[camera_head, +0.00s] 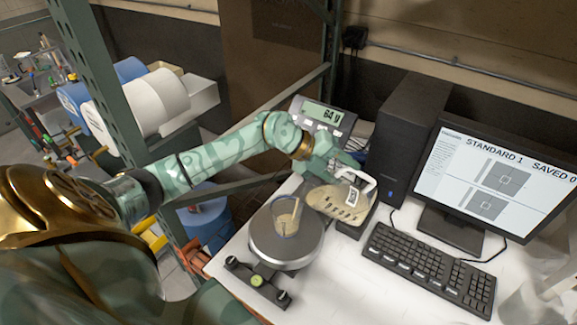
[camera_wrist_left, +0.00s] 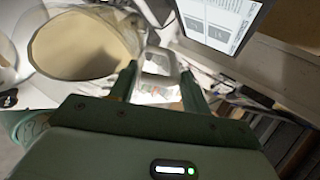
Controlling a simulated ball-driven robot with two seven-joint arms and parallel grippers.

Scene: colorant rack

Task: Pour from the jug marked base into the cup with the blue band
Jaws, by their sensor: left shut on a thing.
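My left gripper (camera_head: 343,170) is shut on the white handle of the jug (camera_head: 338,203); the handle also shows between the fingers in the left wrist view (camera_wrist_left: 158,72). The jug holds beige liquid and looks tilted, its mouth toward the cup; dark marks on its side are too small to read. The small clear cup with the blue band (camera_head: 284,226) stands on the round scale pan (camera_head: 288,254), just left of the jug, with beige liquid inside. A thin beige strip rises from the cup; I cannot tell if it is a stream or a stick. My right gripper is not in view.
A scale display (camera_head: 328,115) behind my left wrist shows digits like 64. A black computer tower (camera_head: 408,125), a monitor (camera_head: 490,170) and a keyboard (camera_head: 430,262) stand to the right. A green rack post (camera_head: 105,70) rises at left. Bare white table (camera_head: 370,295) lies at the front.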

